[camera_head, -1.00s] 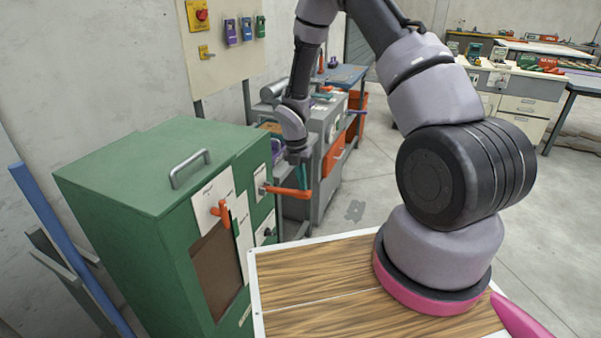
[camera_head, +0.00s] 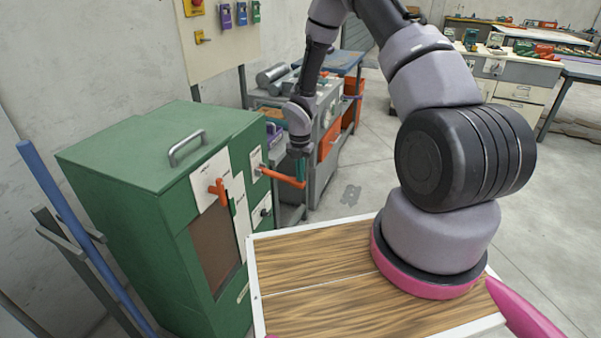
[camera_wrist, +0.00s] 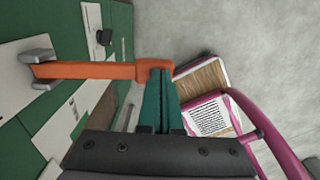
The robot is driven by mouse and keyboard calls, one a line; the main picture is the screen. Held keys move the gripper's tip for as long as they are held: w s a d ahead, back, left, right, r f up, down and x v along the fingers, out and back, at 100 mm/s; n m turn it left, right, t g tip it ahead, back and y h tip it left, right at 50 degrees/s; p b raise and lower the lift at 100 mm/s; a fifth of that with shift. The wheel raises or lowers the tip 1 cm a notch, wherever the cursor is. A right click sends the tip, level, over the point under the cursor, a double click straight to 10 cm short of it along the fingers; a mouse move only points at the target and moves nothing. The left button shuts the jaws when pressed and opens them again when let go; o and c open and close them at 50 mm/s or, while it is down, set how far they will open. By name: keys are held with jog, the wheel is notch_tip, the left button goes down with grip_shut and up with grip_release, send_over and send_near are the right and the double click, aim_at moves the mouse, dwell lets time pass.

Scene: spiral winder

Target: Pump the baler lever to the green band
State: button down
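The green baler cabinet (camera_head: 135,160) stands at left in the head view. Its orange lever (camera_head: 280,177) sticks out from a white plate on the front and slopes down to its free end. In the wrist view the lever (camera_wrist: 90,70) runs from a grey bracket at left to my fingertips. My gripper (camera_head: 299,172) is at the free end, its teal fingers (camera_wrist: 160,95) nearly together with the lever's end between their tips. The tips are partly hidden by the orange end. I cannot make out a green band.
A second orange handle (camera_head: 218,190) is on the cabinet front, left of the lever. A wood-topped surface with a white rim (camera_head: 310,262) lies in front. A grey machine and benches stand behind. Blue pole (camera_head: 60,205) leans at far left.

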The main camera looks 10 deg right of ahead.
aim_at(300, 188)
jog(key=shift+a+f, duration=0.1)
jog(key=shift+f, duration=2.6)
jog(key=shift+s+f, duration=0.1)
jog(key=shift+f, duration=0.2)
